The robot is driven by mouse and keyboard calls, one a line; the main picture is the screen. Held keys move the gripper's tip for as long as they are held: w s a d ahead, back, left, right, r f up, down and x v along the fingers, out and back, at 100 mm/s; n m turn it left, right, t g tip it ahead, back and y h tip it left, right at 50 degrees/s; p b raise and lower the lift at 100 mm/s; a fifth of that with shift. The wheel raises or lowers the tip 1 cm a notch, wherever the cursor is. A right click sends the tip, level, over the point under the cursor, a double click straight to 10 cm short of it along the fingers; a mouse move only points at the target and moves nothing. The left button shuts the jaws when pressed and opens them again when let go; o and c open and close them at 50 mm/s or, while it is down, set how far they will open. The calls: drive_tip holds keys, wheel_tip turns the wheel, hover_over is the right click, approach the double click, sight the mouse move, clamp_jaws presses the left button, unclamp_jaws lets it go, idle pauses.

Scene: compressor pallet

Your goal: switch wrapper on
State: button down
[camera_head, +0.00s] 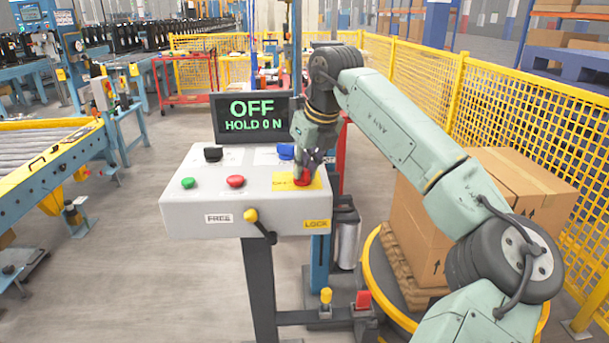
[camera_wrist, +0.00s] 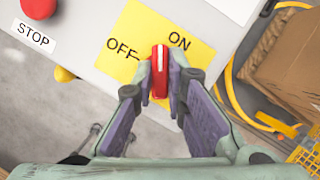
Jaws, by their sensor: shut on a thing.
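The control box (camera_head: 205,210) stands on a post, with a yellow plate at its right end; in the wrist view the plate (camera_wrist: 137,22) reads OFF and ON. A red switch handle (camera_wrist: 159,72) with a white line sits on this plate, and its red also shows in the head view (camera_head: 302,179). The white line points up the picture, between the OFF and ON words. My gripper (camera_wrist: 160,75) is shut on the red handle, one finger on each side. The display (camera_head: 252,118) behind the box reads OFF and HOLD 0 N.
The box also carries a green button (camera_head: 188,183), a red button (camera_head: 236,181), black and blue knobs, and a yellow-tipped lever (camera_head: 251,215) at the front between FREE and LOCK labels. Boxes (camera_head: 420,235) stand on a round yellow-edged turntable at right, before a yellow fence (camera_head: 500,100).

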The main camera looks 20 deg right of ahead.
drive_tip(key=m+h+b, duration=0.2)
drive_tip(key=m+b, duration=0.1)
drive_tip(key=m, duration=0.3)
drive_tip(key=shift+a+b, duration=0.15)
drive_tip(key=shift+b, duration=0.15)
idle(0.4)
drive_tip(key=c, duration=1.6)
unclamp_jaws()
drive_tip(key=v, duration=1.2)
drive_tip(key=shift+a, duration=0.3)
